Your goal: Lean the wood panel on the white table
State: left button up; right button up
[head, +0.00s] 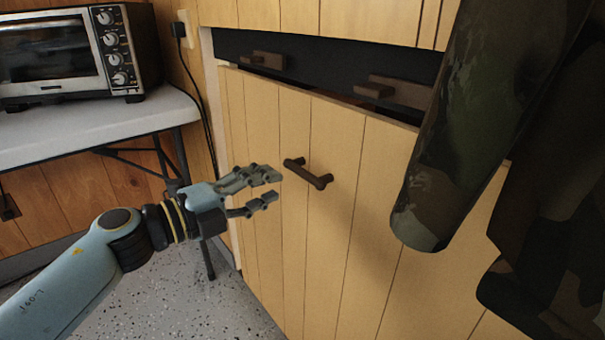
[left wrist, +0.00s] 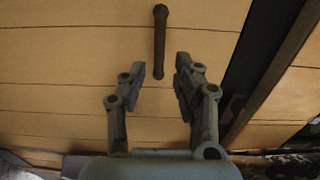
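The wood panel (head: 330,230) is a pale plank panel with dark grooves and a dark bar handle (head: 308,174). It leans back slightly tilted, with a dark gap along its top edge. My left gripper (head: 275,187) is open and empty, just left of the handle. My right gripper is not in view.
A toaster oven (head: 70,55) stands on the table, with a black cord (head: 190,75) running down the wall beside it. Dark brackets (head: 400,92) sit in the gap behind the panel. Speckled floor (head: 190,300) is clear below.

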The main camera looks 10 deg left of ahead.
aim_at(300, 173)
pick_arm(q)
jog(key=x, duration=0.8)
jog(key=shift+w+d+f, duration=0.1)
jog(key=shift+w+d, duration=0.05)
jog(key=shift+d, duration=0.05)
grip_shut()
jog(key=shift+r, duration=0.2)
